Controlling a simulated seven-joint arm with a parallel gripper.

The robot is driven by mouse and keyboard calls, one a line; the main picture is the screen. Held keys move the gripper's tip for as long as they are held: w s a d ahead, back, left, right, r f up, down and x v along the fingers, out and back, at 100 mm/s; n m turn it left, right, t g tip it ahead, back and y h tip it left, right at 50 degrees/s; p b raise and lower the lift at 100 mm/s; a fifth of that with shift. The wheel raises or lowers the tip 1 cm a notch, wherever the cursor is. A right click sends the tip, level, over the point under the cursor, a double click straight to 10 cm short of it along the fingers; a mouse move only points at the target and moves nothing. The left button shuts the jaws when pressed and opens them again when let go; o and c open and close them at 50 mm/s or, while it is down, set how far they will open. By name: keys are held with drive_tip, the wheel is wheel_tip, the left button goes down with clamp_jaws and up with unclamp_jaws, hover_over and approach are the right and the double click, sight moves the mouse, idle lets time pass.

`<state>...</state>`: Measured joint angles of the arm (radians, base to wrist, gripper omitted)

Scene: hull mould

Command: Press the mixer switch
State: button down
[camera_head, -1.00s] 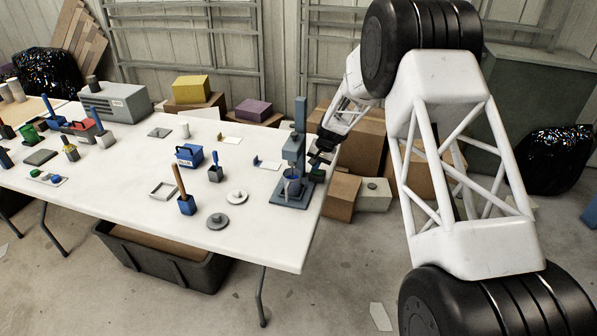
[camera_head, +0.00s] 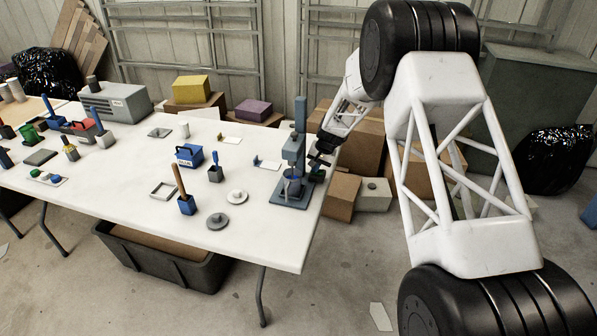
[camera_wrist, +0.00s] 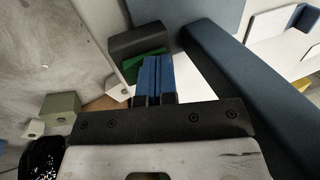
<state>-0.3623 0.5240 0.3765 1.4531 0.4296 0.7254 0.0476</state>
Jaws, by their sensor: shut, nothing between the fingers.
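My gripper (camera_head: 317,161) is on the right side of the mixer, close to the switch. In the wrist view its blue-padded fingers (camera_wrist: 155,72) are together and empty. I cannot tell whether they touch the switch.
The mixer's blue-grey arm (camera_wrist: 245,90) runs close along the right of my gripper in the wrist view. Cardboard boxes (camera_head: 341,196) stand on the floor right of the table. Handled pots, a grey disc (camera_head: 217,221) and a blue box (camera_head: 189,155) lie left of the mixer.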

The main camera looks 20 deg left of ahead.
drive_tip(key=shift+r, duration=0.1)
drive_tip(key=d+v, duration=0.2)
drive_tip(key=v, duration=0.8)
drive_tip(key=shift+f, duration=0.4)
idle(0.6)
drive_tip(key=shift+d+r, duration=0.1)
drive_tip(key=s+d+r+t+h, duration=0.1)
drive_tip(key=s+d+r, duration=2)
drive_tip(key=s+r, duration=0.3)
drive_tip(key=s+d+h, duration=0.1)
drive_tip(key=s+d, duration=0.3)
drive_tip(key=s, duration=0.7)
drive_tip(key=s+d+t, duration=0.1)
drive_tip(key=s+d, duration=0.3)
drive_tip(key=s, duration=0.8)
drive_tip(key=s+d+h, duration=0.1)
drive_tip(key=s+d, duration=0.4)
drive_tip(key=s, duration=0.6)
drive_tip(key=shift+s+f+t+h, duration=0.25)
drive_tip(key=shift+f+t+h, duration=0.05)
